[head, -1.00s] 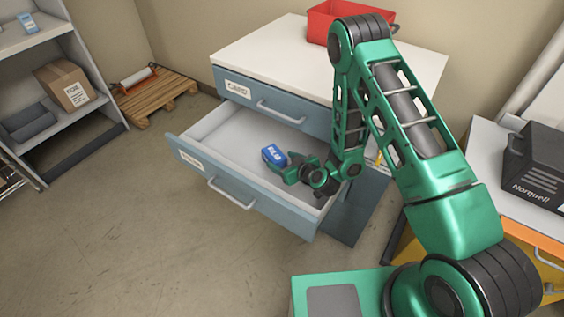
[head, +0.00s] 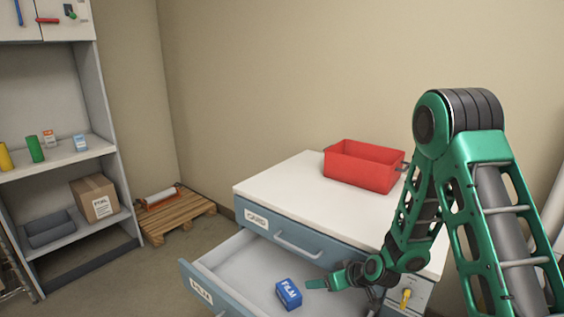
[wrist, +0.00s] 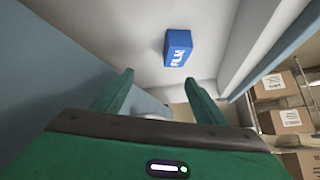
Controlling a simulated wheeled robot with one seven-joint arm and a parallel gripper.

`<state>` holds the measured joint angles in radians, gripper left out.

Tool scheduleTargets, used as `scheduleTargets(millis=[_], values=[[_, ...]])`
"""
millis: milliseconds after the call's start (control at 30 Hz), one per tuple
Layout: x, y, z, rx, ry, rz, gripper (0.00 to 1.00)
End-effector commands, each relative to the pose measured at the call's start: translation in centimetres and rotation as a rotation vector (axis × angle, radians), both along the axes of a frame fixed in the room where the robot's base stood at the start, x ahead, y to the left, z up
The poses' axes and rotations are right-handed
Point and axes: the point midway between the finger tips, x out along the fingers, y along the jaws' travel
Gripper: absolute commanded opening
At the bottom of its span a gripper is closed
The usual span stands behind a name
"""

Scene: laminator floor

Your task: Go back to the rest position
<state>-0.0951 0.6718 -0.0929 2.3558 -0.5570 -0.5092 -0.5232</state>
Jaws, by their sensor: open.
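My gripper (head: 322,284) is over the right part of the open lower drawer, beside the blue box; its two green fingers (wrist: 158,84) are apart with nothing between them in the wrist view. The blue box (head: 288,294) marked FILM rests in the drawer, just left of the gripper. It also shows in the wrist view (wrist: 178,47), beyond the fingertips and clear of them. The open drawer (head: 235,265) has a FILM label on its front. My arm rises over the right side of the cabinet and hides part of it.
The cabinet top (head: 285,190) holds a red bin (head: 360,168) near the wall. The upper drawer (head: 290,242) is shut. A shelf unit (head: 110,125) with a cardboard box (head: 97,198) stands left, a wooden pallet (head: 180,213) in the corner.

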Motion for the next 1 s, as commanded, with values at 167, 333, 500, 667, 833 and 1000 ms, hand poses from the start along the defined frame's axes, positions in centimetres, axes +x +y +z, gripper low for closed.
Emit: scheduleTargets(millis=[167,333,500,667,833,1000], values=[[-1.9,-4.6,3.4,-0.034,0.118,-0.064,0.66],[-4.4,-8.6,5.8,-0.066,0.223,-0.137,0.66],[-7.2,-12.5,8.4,-0.102,0.313,-0.220,0.66],[-10.5,-16.2,11.3,-0.140,0.390,-0.309,0.66],[-15.3,-20.5,14.8,-0.183,0.474,-0.431,0.66],[-20.9,-24.1,18.2,-0.205,0.559,-0.567,0.66]])
